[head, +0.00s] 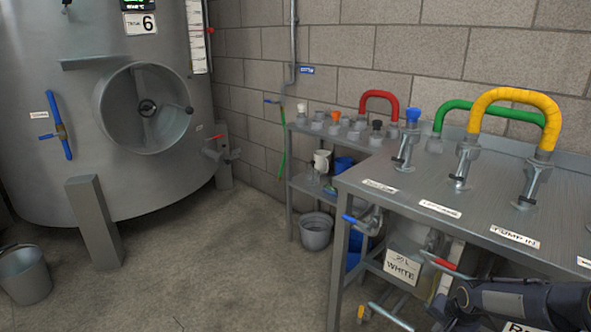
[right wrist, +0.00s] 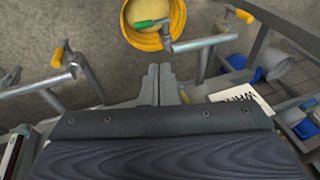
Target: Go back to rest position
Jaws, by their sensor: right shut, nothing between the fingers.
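My right gripper shows in the right wrist view (right wrist: 160,72), its two grey fingers together with nothing between them. It points over the floor toward a yellow round container (right wrist: 155,20), with grey pipes and valves with coloured handles around it. In the head view, part of my right arm comes in at the lower right corner, low beside the steel table (head: 400,205); I cannot make out the fingertips there. My left gripper and arm are not in the head view.
A large steel tank (head: 100,185) stands at the left, a bucket (head: 25,275) before it. A yellow hose (head: 515,95) and a red hose (head: 380,97) arch over the table and shelf at the right. The middle floor (head: 225,270) is clear. Pipes with valve handles lie close around my right gripper.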

